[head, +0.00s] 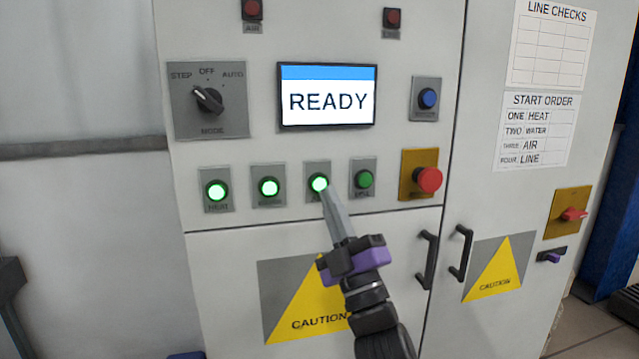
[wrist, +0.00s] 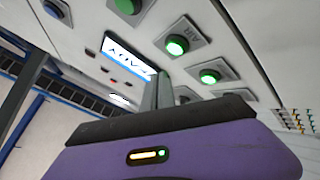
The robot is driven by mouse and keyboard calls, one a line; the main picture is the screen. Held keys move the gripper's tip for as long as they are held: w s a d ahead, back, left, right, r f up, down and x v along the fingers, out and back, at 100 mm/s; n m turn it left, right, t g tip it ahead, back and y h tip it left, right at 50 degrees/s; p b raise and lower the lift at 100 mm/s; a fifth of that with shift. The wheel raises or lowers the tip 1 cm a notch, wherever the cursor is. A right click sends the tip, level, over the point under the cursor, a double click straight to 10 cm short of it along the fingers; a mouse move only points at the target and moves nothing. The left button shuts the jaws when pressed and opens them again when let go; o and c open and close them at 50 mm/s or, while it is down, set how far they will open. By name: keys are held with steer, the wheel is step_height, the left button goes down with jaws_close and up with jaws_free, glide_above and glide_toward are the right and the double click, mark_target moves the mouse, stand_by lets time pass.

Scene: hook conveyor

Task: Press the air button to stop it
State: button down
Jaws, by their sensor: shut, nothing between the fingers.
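The air button (head: 319,183) is the third in the row of green buttons on the grey cabinet, and it glows bright green. Its label is mostly hidden behind my gripper (head: 326,193). My gripper is shut and empty, and its fingertips overlap the lower edge of the air button in the head view. I cannot tell whether they touch it. In the wrist view the shut fingers (wrist: 160,82) point toward the panel, with lit green buttons beside them. The screen (head: 327,97) reads READY.
The heat button (head: 216,190) and the second button (head: 269,187) are lit; the line button (head: 364,179) is dark green. A red mushroom button (head: 428,180) stands out to the right. A mode knob (head: 208,99) is upper left, a blue button (head: 428,98) upper right. Door handles (head: 426,260) protrude below.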

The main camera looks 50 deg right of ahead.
steer(key=shift+w+d, duration=0.45)
steer(key=shift+w, duration=0.15)
steer(key=shift+w+d, duration=0.4)
steer(key=shift+w, duration=0.2)
steer(key=shift+w, duration=0.1)
stand_by(1.2)
steer(key=shift+w+d, duration=0.2)
steer(key=shift+w, duration=0.05)
steer(key=shift+w+d, duration=0.25)
steer(key=shift+w, duration=0.1)
stand_by(0.7)
steer(key=shift+s+a, duration=0.1)
steer(key=shift+s, duration=0.05)
stand_by(0.3)
steer(key=shift+s+a, duration=0.35)
steer(key=shift+s, duration=0.25)
steer(key=shift+a, duration=0.1)
steer(key=shift+s+a, duration=0.7)
steer(key=shift+s, duration=0.35)
steer(key=shift+s+a, duration=0.65)
steer(key=shift+s, duration=0.35)
